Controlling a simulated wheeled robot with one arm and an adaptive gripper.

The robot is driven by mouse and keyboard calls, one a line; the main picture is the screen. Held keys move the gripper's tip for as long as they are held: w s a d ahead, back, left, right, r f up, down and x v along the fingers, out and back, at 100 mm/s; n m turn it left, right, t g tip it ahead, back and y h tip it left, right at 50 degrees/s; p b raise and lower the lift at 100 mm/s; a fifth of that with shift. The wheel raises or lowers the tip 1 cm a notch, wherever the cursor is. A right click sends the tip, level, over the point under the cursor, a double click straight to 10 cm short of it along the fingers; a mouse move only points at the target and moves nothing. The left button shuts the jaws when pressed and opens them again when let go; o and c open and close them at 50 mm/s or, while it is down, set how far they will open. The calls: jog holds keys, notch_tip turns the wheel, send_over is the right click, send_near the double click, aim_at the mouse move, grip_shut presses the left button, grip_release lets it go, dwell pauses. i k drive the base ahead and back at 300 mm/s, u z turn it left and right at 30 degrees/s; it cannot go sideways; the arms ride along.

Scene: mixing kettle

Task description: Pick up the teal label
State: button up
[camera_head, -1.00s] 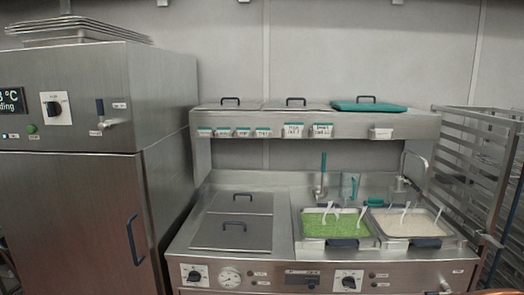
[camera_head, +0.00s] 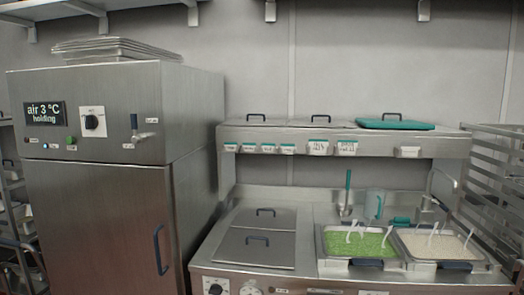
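Several white labels with teal top edges hang along the front of the steel shelf (camera_head: 380,139) above the counter. Small labels sit on the left, among them one small label (camera_head: 249,148) and another at the end of that group (camera_head: 287,149). Two larger labels with dark writing, a left one (camera_head: 318,148) and a right one (camera_head: 347,148), hang in the middle. I cannot tell which of these is the teal label. My gripper is not in view.
A teal lid (camera_head: 395,125) lies on the shelf's right end. Below are a pan of green food (camera_head: 356,244), a pan of pale food (camera_head: 436,247) and closed steel lids (camera_head: 250,250). A tall steel cabinet (camera_head: 95,200) stands left, a rack (camera_head: 495,175) right.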

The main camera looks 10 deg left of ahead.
aim_at(267, 147)
jog(key=u, duration=0.5)
jog(key=k, duration=0.6)
jog(key=u, duration=1.25)
jog(key=i, duration=1.15)
jog(key=u, duration=0.25)
jog(key=i, duration=1.05)
jog(key=z, duration=1.15)
jog(key=i, duration=0.75)
jog(key=z, duration=0.75)
